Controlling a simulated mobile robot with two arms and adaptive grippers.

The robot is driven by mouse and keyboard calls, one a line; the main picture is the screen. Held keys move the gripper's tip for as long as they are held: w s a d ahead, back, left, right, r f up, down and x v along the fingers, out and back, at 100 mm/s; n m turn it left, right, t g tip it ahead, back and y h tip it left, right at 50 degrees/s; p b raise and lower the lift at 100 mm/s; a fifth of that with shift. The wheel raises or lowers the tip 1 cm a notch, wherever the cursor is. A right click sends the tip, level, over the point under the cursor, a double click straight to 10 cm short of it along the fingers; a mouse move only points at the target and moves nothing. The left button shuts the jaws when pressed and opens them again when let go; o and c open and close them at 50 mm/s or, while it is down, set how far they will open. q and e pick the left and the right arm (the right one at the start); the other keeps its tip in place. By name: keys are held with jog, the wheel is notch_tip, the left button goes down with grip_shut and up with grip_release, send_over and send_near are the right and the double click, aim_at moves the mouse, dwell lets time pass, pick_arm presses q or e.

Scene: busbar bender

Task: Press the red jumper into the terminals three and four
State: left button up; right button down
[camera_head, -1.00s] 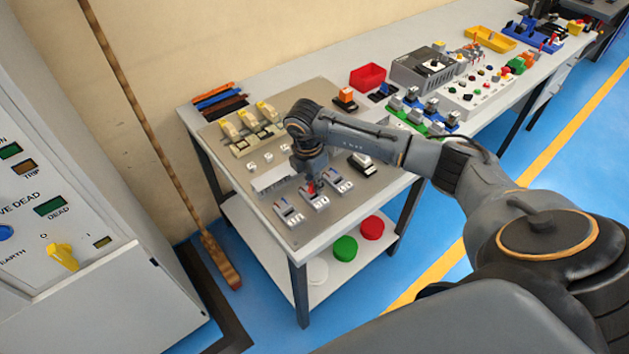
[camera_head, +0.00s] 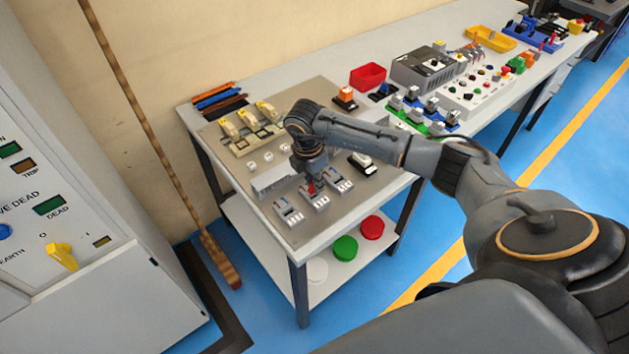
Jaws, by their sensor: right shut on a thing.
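The red jumper (camera_head: 311,189) shows as a small red piece at the middle grey terminal block (camera_head: 320,202) near the front of the board. My right gripper (camera_head: 311,182) points down over that block and is shut on the jumper. The jumper's lower end is at the block's top; I cannot tell whether it is seated. Two similar terminal blocks stand beside it, one to the left (camera_head: 288,213) and one to the right (camera_head: 340,180). Terminal numbers are too small to read. My left gripper is not in view.
The beige board (camera_head: 262,213) lies on a white table. Yellow-topped switches (camera_head: 247,121) stand at its back, and a black-and-white device (camera_head: 361,163) lies right of the gripper. A red bin (camera_head: 367,76) and grey controller (camera_head: 425,66) stand farther back. A cabinet (camera_head: 110,290) stands at left.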

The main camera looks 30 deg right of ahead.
aim_at(310, 184)
jog(key=shift+s+f+b, duration=0.1)
jog(key=shift+f+b, duration=0.65)
jog(key=shift+f, duration=0.4)
jog(key=c, duration=1.2)
grip_release()
jog(key=shift+r, duration=0.1)
jog(key=r, duration=0.4)
jog(key=a+r, duration=0.1)
jog(key=r, duration=0.6)
jog(key=shift+a+r, duration=0.2)
jog(key=shift+r, duration=0.15)
